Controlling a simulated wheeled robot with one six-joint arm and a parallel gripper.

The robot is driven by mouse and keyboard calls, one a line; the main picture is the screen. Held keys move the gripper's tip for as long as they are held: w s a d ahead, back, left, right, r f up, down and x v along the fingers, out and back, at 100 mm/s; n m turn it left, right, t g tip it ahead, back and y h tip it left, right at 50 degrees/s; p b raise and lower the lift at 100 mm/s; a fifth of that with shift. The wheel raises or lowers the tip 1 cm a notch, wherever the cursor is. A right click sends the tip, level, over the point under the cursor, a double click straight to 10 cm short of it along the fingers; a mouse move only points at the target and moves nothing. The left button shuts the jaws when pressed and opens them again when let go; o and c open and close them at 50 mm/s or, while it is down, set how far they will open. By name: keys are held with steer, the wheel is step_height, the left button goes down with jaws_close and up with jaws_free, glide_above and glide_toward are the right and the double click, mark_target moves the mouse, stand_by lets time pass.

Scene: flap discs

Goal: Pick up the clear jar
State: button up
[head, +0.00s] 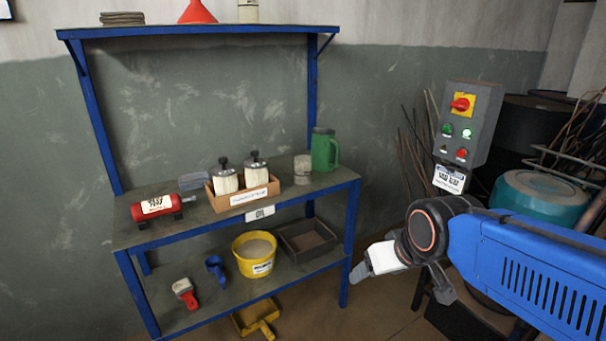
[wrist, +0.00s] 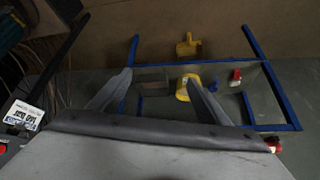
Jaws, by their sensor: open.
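A small greyish, see-through-looking jar (head: 302,170) stands upright on the middle shelf of the blue rack, between a wooden box and a green jug. It is the likeliest clear jar. I cannot make it out in the wrist view. My gripper (head: 400,279) is open and empty, to the right of the rack and lower than the jar, well apart from it. Its two fingers (wrist: 160,78) are spread in the wrist view, with the lower part of the rack beyond them.
The blue rack (head: 235,208) carries a wooden box (head: 242,194) with two dark-topped containers, a green jug (head: 324,150) and a red cylinder (head: 156,206). Below are a yellow bucket (head: 254,256) and a dark tray (head: 307,239). A control box (head: 468,122) and drums stand at right.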

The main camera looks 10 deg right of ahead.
steer(key=w+a+t, duration=0.2)
steer(key=w+t, duration=0.1)
steer(key=w, duration=0.7)
steer(key=w+a+t, duration=0.2)
steer(key=w, duration=0.7)
steer(key=t, duration=0.7)
glide_toward(303, 170)
steer(key=shift+m+h, duration=0.3)
steer(key=shift+h, duration=0.1)
steer(key=w, duration=0.4)
steer(key=w+f, duration=0.1)
steer(key=w, duration=0.8)
steer(key=shift+w+d+f, duration=0.25)
steer(key=shift+w+d, duration=0.05)
steer(key=c, duration=1.2)
